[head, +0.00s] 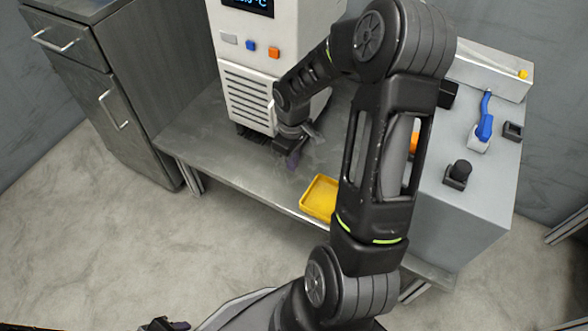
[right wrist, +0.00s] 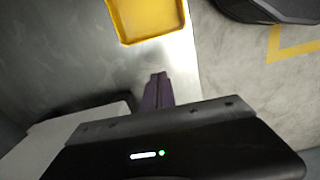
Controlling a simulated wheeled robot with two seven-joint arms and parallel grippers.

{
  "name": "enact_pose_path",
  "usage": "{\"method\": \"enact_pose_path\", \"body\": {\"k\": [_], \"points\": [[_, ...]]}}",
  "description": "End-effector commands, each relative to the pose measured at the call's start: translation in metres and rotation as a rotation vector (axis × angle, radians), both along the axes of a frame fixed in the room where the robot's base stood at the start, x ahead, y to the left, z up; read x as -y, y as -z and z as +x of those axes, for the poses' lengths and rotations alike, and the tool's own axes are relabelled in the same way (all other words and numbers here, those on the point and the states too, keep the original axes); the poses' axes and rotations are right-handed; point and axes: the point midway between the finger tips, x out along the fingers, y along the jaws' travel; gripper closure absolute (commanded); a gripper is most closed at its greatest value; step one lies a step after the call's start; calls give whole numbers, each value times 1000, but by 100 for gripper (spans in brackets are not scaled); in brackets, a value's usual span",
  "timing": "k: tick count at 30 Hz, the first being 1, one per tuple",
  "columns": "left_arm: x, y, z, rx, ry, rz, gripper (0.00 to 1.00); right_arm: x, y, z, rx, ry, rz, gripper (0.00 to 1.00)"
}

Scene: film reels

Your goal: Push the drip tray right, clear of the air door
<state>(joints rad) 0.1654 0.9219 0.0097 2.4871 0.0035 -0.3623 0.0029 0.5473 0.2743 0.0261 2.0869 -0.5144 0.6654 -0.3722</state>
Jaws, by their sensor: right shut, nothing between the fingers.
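The yellow drip tray (head: 317,199) lies flat on the grey bench near its front edge, its right part hidden behind my right arm. The louvred air door (head: 248,97) is on the front of the white cabinet and looks closed. The tray stands to the right and front of it, with bare bench between. My right gripper (head: 293,159) is shut and empty, low over the bench between door and tray, apart from the tray. In the right wrist view its fingers (right wrist: 157,90) show below the tray (right wrist: 148,20). My left gripper (head: 165,324) is at the bottom edge, its jaws unclear.
A dark drawer cabinet (head: 115,85) stands at the left. The bench (head: 215,160) left of my right gripper is clear.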

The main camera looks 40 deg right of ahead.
Motion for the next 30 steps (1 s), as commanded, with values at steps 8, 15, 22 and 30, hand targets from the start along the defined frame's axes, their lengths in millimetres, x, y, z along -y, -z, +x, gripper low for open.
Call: {"method": "enact_pose_path", "body": {"k": [8, 15, 22, 30], "points": [[7, -29, -7, -11, 17, -11, 64, 1, -79, 1, 5, 0, -2, 100], [10, -39, -10, -17, 25, -16, 64, 0, -116, 0, 1, -1, -1, 100], [11, -40, -11, -19, 26, -17, 64, 0, -122, 0, 0, -1, 0, 100], [11, -40, -11, -19, 26, -17, 64, 0, -122, 0, 0, -1, 0, 100]]}}
